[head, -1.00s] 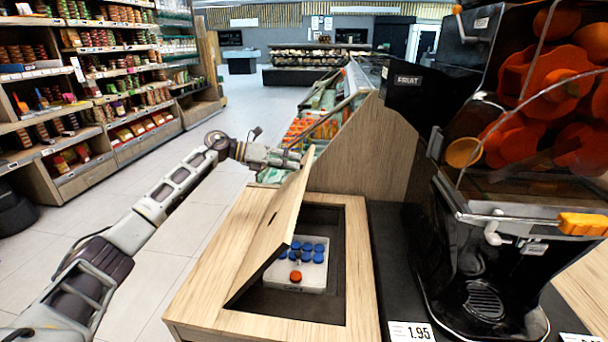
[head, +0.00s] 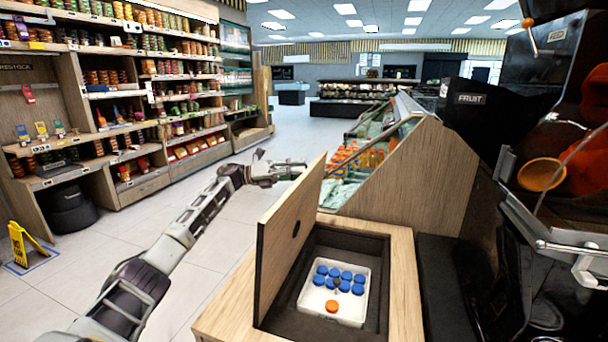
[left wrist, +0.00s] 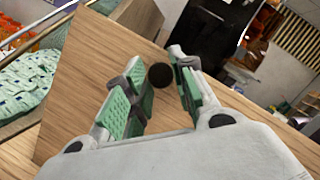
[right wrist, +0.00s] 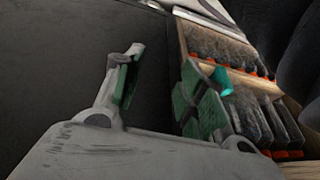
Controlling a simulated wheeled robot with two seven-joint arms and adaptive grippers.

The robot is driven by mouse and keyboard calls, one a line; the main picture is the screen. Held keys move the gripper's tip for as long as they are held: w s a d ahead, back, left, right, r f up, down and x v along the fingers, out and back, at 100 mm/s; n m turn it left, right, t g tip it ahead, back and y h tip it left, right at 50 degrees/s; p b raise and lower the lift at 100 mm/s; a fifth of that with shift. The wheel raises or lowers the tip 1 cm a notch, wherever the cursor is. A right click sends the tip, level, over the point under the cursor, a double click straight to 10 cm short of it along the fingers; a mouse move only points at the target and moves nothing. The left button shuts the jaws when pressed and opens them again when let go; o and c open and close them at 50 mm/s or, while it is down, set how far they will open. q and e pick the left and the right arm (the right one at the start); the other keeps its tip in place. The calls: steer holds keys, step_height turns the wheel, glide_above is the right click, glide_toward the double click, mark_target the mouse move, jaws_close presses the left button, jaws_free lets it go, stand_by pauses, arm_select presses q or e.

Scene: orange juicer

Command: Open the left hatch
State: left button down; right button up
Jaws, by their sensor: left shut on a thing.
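The left hatch (head: 288,235) is a light wooden lid standing steeply raised at the left side of its opening, with a dark round spot on its inner face. The open compartment (head: 290,322) shows a white tray (head: 350,312) with several blue caps and one orange cap. My left gripper (head: 298,168) is at the outer side of the hatch near its top. My right gripper (right wrist: 160,82) is open and empty, outside the head view.
The juicer (head: 560,215) stands close on the right. A slanted display case (head: 400,170) with bottles is behind the counter (head: 405,290). Shelves (head: 150,100) and a yellow floor sign (head: 25,245) are at the left. The tiled floor aisle is clear.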

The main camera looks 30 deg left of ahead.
arm_select(q)
steer(key=shift+s+a+f, duration=0.1)
steer(key=shift+a+f, duration=0.05)
steer(key=shift+a, duration=0.15)
steer(key=c, duration=1.2)
jaws_free()
steer(key=shift+a, duration=0.15)
steer(key=shift+v, duration=5.9)
steer(key=shift+f, duration=0.1)
